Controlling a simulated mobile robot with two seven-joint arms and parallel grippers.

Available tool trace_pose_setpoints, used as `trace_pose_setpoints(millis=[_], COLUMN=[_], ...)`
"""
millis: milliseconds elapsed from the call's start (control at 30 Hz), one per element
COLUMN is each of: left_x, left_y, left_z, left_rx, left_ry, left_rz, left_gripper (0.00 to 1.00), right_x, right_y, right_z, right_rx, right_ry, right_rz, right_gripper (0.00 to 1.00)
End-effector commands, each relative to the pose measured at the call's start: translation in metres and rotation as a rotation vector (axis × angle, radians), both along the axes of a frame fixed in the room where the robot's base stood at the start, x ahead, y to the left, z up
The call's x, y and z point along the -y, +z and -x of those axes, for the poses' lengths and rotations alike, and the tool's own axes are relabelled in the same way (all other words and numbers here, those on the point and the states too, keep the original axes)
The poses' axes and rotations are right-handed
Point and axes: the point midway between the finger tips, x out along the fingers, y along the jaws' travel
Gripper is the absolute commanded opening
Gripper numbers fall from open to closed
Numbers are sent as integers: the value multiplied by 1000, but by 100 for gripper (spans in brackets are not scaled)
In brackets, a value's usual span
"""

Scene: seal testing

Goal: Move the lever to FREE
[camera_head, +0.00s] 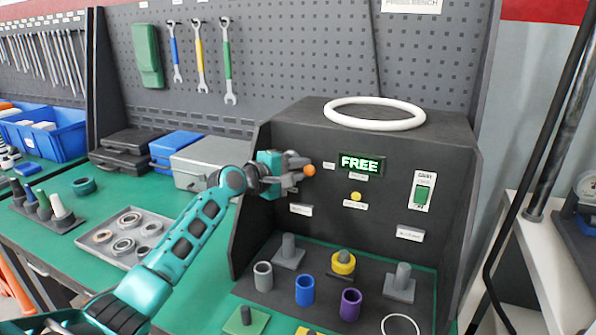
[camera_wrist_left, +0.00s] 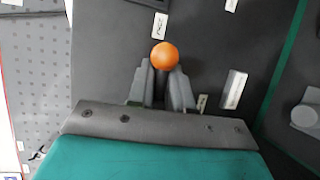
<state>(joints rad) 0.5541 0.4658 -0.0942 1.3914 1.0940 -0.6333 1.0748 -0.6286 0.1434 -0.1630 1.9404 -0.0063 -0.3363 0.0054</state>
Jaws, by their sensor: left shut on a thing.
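The lever's orange ball knob (camera_head: 309,170) is at the left part of the dark test bench's front panel (camera_head: 390,215). My left gripper (camera_head: 298,170) reaches in from the left and is shut on the lever at the knob. In the left wrist view the orange knob (camera_wrist_left: 165,56) shows just beyond the fingertips (camera_wrist_left: 163,80), which are close together. The lever's shaft is hidden by the fingers. A lit green display (camera_head: 360,164) to the right of the knob reads FREE. My right gripper is not in view.
A green rocker switch (camera_head: 422,195) and a yellow button (camera_head: 356,197) are on the panel. Grey, blue and purple cups (camera_head: 305,290) stand below it. A white ring (camera_head: 374,113) lies on top. Cases (camera_head: 212,160) and a parts tray (camera_head: 126,236) are to the left.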

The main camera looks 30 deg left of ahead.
Motion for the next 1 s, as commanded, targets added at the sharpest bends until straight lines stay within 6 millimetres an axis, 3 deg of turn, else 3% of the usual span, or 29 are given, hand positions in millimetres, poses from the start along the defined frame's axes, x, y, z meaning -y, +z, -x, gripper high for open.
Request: trace_pose_setpoints(millis=[33, 67, 267, 667, 1000], left_x=[-2, -2, -2, -4, -26], left_y=[2, 2, 2, 2, 13], left_z=[0, 0, 0, 9, 68], left_rx=[2, 2, 1, 1, 0], left_ry=[4, 4, 3, 2, 2], left_rz=[8, 8, 5, 2, 1], left_gripper=[0, 21, 40, 40, 40], right_x=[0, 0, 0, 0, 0], right_y=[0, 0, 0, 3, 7], right_z=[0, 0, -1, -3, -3], right_rx=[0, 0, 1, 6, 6], right_ry=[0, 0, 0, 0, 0], right_rz=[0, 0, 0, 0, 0], right_gripper=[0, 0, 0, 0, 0])
